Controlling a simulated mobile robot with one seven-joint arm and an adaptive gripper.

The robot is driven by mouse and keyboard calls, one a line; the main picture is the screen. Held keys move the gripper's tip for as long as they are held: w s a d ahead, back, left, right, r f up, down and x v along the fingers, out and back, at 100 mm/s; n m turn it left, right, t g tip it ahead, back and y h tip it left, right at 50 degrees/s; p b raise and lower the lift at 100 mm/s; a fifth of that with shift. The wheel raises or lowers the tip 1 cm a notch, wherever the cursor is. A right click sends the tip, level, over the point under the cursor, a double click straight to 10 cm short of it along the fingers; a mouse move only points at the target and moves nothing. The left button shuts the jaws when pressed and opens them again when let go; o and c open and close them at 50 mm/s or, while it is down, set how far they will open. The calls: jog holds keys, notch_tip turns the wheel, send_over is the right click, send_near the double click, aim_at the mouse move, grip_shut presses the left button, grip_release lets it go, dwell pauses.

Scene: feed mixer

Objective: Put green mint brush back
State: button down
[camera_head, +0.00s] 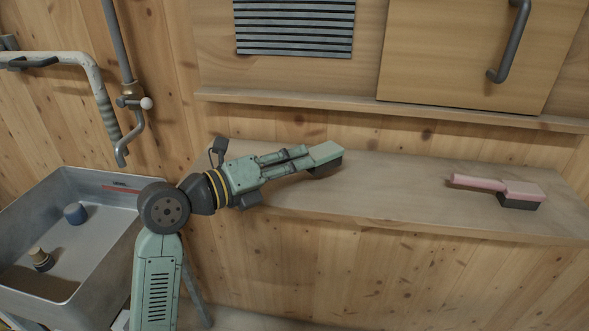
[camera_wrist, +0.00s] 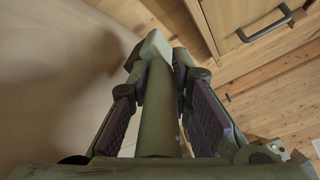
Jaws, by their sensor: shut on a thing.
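The green mint brush (camera_head: 325,153) has a pale green back and dark bristles facing down. My gripper (camera_head: 303,158) is shut on its handle, and the brush head sticks out past the fingertips to the right. The brush is over the left part of the wooden shelf (camera_head: 400,192); I cannot tell whether its bristles touch the shelf. In the wrist view the brush handle (camera_wrist: 158,115) runs between the two fingers, with the head at the far end.
A pink brush (camera_head: 515,192) lies at the shelf's right, bristles down. The shelf between the two brushes is clear. A wooden ledge and a cabinet door with a grey handle (camera_head: 512,45) are above. A metal sink (camera_head: 85,275) holding a blue and a tan object stands left.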

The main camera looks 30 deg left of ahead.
aim_at(294, 195)
jog(key=shift+w+f+p, duration=0.15)
jog(key=shift+f+p, duration=0.5)
jog(key=shift+f, duration=1.15)
jog(key=shift+f+b, duration=0.25)
jog(key=shift+b, duration=0.15)
jog(key=c, duration=1.5)
grip_release()
jog(key=shift+r, duration=0.1)
jog(key=shift+o, duration=0.2)
